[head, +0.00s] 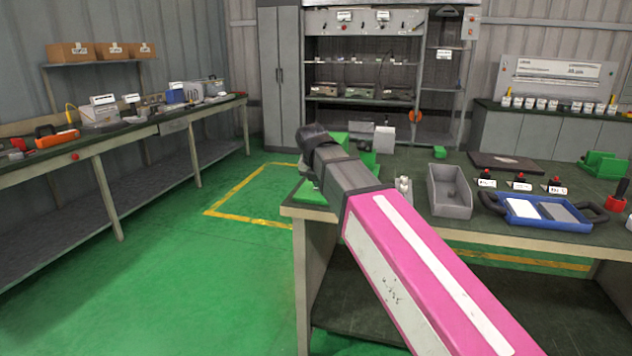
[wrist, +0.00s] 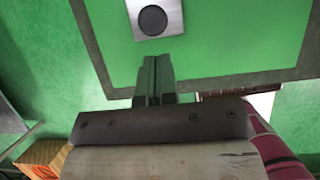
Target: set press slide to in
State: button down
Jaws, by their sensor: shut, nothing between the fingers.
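A green fixture (head: 312,192) stands at the near left corner of the workbench, mostly hidden behind my arm in the head view. I take it to be the press, but I cannot make out its slide or the slide's position there. In the wrist view a flat green surface (wrist: 225,50) with a dark border fills much of the picture. A square metal plate with a dark round centre (wrist: 153,19) lies on it. My gripper (wrist: 155,62) is shut and empty, its fingertips just below the plate in the picture. I cannot tell whether they touch anything.
On the workbench, a grey bin (head: 450,207), a blue tray (head: 545,222) and a white box (head: 384,139) stand right of my arm. A long side bench (head: 75,150) runs along the left wall. The green floor (head: 190,260) between is clear.

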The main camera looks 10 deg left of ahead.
jog(key=shift+w+d+r, duration=0.1)
jog(key=shift+w+r, duration=0.05)
jog(key=shift+w, duration=0.6)
jog(key=w, duration=0.5)
jog(key=shift+w+d, duration=0.15)
